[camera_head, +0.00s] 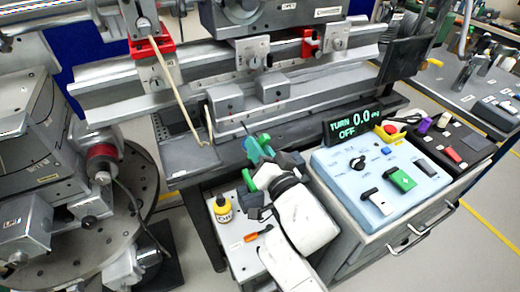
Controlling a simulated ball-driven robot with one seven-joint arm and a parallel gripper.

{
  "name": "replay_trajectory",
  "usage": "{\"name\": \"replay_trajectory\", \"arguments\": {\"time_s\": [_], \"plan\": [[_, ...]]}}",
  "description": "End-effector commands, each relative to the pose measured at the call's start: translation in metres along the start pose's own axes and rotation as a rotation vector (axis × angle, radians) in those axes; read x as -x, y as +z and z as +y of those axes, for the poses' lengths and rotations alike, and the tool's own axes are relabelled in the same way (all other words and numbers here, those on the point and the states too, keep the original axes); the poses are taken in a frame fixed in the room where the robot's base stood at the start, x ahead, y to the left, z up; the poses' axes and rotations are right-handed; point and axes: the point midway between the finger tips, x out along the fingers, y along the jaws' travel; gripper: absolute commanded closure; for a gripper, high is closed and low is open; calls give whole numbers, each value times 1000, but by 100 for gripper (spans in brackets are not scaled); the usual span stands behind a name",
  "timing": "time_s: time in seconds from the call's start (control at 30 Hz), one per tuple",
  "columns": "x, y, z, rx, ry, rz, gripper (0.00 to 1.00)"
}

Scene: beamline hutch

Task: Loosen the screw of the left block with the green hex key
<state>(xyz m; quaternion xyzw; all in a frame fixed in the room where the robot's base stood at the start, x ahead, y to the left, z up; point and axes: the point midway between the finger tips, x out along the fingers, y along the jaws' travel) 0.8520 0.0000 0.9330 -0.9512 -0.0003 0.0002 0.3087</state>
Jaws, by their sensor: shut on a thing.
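Two small grey blocks sit side by side on the front of the rail: the left block (226,98) and the right block (272,88). Small dark screw spots show on their faces. My gripper (262,152) is low in front of the bench, below and right of the left block. It is shut on the green hex key (252,149), whose teal-green handle shows at the jaws. A thin dark shaft points up and left from it towards the left block, apart from it as far as I can tell. The jaws partly hide the key.
A display (352,123) reads TURN 0.0 OFF, behind a pale blue control panel (340,172) on a cabinet at right. A yellow bottle (222,210) and an orange-handled tool (258,234) are on a lower trolley. A pale rod (178,90) slants left of the blocks.

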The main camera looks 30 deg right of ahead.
Motion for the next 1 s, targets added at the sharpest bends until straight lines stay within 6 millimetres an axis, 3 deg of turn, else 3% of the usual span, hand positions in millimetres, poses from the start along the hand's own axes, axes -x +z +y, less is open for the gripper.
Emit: {"name": "replay_trajectory", "arguments": {"time_s": [0.6, 1.0], "plan": [[-52, -1, -2, -1, -1, 0, 100], [-62, 2, 2, -83, -3, 3, 100]]}}
